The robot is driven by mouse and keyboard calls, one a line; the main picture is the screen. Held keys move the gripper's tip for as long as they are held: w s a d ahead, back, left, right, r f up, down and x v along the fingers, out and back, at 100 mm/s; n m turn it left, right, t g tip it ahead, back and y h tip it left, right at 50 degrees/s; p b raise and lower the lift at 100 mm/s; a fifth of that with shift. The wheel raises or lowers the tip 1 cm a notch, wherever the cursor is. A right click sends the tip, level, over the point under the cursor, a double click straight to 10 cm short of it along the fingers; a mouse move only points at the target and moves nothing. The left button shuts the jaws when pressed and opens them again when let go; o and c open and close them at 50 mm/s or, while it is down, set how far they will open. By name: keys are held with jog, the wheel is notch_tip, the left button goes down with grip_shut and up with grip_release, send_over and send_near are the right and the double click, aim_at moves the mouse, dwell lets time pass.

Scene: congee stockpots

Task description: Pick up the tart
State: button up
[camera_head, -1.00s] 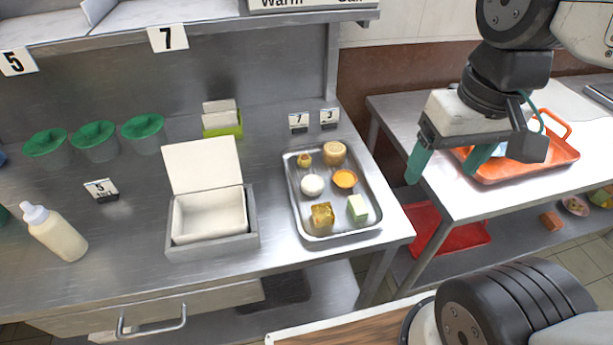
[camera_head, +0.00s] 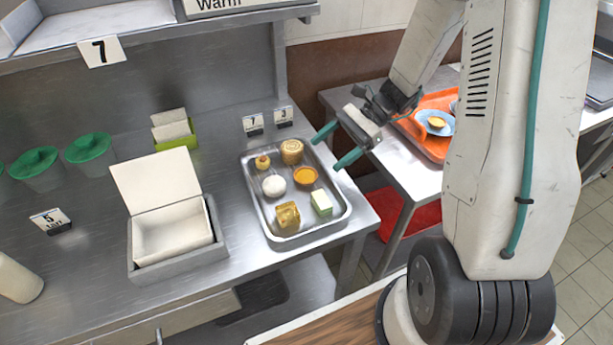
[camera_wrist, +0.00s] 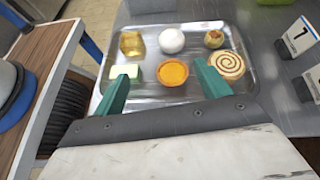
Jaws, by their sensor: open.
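The tart (camera_head: 305,175), an orange-filled round pastry, sits at the right middle of a metal tray (camera_head: 262,222) on the steel counter. It also shows in the wrist view (camera_wrist: 173,73), between and beyond my fingertips. My gripper (camera_head: 330,146) is open and empty, above the tray's right edge with its teal fingers pointing toward the tray. In the wrist view my gripper (camera_wrist: 160,80) has one finger on each side of the tart's line, apart from it.
Around the tart lie a swirl roll (camera_head: 291,151), a white bun (camera_head: 274,187), a green-and-white block (camera_head: 322,203), a golden cube (camera_head: 287,214) and a small topped pastry (camera_head: 263,162). An open box (camera_head: 170,232) stands left. Number cards (camera_head: 253,125) stand behind the tray.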

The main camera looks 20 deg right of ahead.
aim_at(306, 175)
jog(key=f+m, duration=0.1)
jog(key=w+d+f, duration=0.1)
jog(key=shift+w+d+f+m+t+y, duration=0.1)
jog(key=shift+w+f+m+t+y, duration=0.05)
jog(key=shift+f+m+t+y, duration=0.25)
jog(key=shift+f, duration=0.25)
jog(key=x, duration=0.3)
jog(key=f+x, duration=0.1)
jog(key=x, duration=0.3)
jog(key=shift+f, duration=0.1)
jog(key=c, duration=0.9)
